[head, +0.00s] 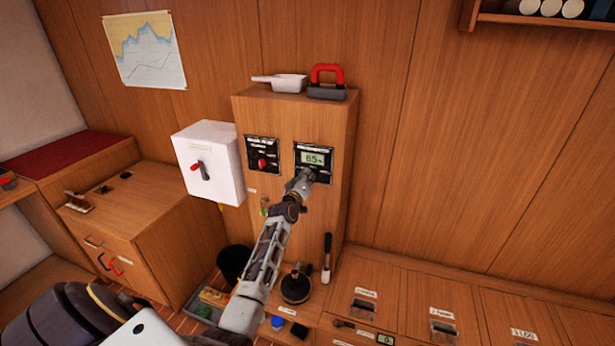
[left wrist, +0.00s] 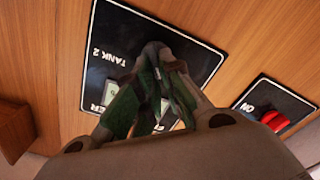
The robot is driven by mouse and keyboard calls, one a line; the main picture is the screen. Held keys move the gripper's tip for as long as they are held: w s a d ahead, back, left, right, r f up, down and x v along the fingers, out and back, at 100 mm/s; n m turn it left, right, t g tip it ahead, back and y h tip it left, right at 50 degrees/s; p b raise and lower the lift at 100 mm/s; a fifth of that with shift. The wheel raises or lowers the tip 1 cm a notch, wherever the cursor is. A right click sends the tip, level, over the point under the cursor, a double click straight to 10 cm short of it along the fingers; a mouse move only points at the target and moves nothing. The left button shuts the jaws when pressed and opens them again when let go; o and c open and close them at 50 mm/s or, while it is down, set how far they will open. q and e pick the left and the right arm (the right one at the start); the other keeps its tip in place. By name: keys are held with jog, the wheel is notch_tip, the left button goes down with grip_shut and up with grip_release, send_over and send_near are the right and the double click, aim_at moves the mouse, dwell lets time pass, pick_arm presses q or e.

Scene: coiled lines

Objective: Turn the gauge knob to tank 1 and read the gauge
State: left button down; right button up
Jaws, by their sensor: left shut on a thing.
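The black gauge panel (head: 299,153) is on the front of a wooden cabinet. Its lit display (head: 313,158) shows what looks like 65 or 6.5; the small print is hard to read. My left gripper (head: 307,178) is at the lower part of this panel, shut on the gauge knob. The fingers hide the knob, so I cannot tell where it points. In the left wrist view the gripper (left wrist: 165,95) covers the middle of the panel (left wrist: 125,30), which looks turned around; the label TANK 2 (left wrist: 104,42) is readable there. No TANK 1 label is readable. My right gripper is out of view.
A second black panel with a red switch (head: 262,162) is left of the gauge; its red part (left wrist: 277,121) shows in the left wrist view. A white box (head: 209,160) with a red-tipped lever juts out further left. A scoop (head: 287,83) and a red-handled tool (head: 327,80) lie on top.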

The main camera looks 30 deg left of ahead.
pick_arm(q)
jog(key=shift+n, duration=0.5)
jog(key=c, duration=1.6)
grip_release()
jog(key=shift+o, duration=0.2)
jog(key=v, duration=1.2)
jog(key=shift+m, duration=0.3)
